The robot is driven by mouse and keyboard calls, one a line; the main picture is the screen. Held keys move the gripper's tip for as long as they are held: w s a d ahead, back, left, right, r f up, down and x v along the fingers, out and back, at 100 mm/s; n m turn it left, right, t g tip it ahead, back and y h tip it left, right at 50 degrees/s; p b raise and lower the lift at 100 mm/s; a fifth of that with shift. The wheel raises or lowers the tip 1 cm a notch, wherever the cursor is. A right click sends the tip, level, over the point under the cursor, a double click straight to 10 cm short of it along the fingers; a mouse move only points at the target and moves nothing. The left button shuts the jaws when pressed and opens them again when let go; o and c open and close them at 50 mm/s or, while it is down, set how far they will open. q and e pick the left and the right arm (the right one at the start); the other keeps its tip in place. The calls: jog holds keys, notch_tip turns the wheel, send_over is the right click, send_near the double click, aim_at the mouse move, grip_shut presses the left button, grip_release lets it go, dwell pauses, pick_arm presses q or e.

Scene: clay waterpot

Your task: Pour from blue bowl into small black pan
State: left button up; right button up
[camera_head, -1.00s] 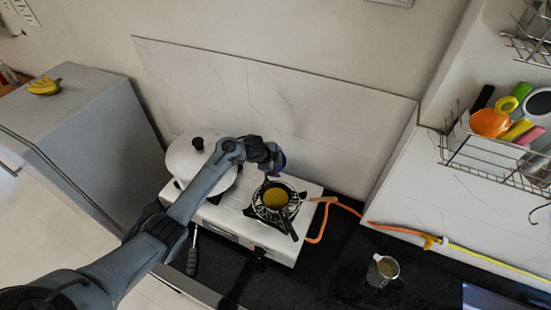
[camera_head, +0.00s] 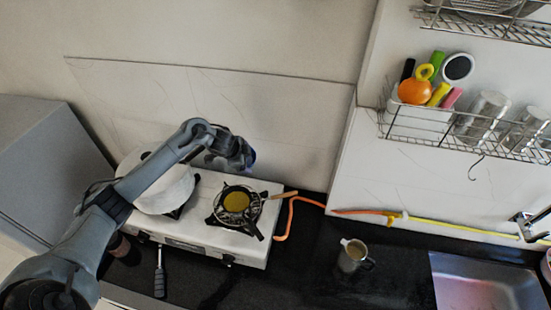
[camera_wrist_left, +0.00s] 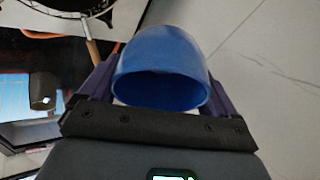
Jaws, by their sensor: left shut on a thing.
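My left gripper (camera_head: 240,154) is above and behind the right burner in the head view. It is shut on the blue bowl, of which only a sliver (camera_head: 252,157) shows past the gripper there. In the left wrist view the blue bowl (camera_wrist_left: 165,55) sits between the fingers, its dark opening facing toward the bottom of the picture. The bowl's contents cannot be made out. The small black pan (camera_head: 248,206) stands on the right burner with something yellow in it. The bowl and pan appear apart. My right gripper is not in view.
The white stove (camera_head: 205,235) also carries a large white pot (camera_head: 165,188) on its left. A metal mug (camera_head: 351,255) stands on the black counter, with the sink (camera_head: 485,282) further right. An orange hose (camera_head: 290,212) runs behind. A wire rack (camera_head: 470,140) hangs at right.

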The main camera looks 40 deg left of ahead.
pick_arm(q)
jog(key=s+a+f+g+h, duration=0.1)
jog(key=s+a+f+h, duration=0.1)
jog(key=s+a+f, duration=0.1)
jog(key=shift+s+a+f, duration=0.4)
jog(key=shift+s+f, duration=0.05)
jog(key=shift+s, duration=0.2)
jog(key=shift+g+h, duration=0.3)
jog(key=shift+r+n+g+h+p, duration=0.3)
jog(key=shift+r+h+p, duration=0.2)
jog(key=shift+r+p, duration=0.65)
jog(key=shift+r+n+g+h+p, duration=0.25)
jog(key=shift+r+h+p, duration=0.4)
jog(key=shift+r, duration=0.7)
jog(key=shift+d, duration=0.1)
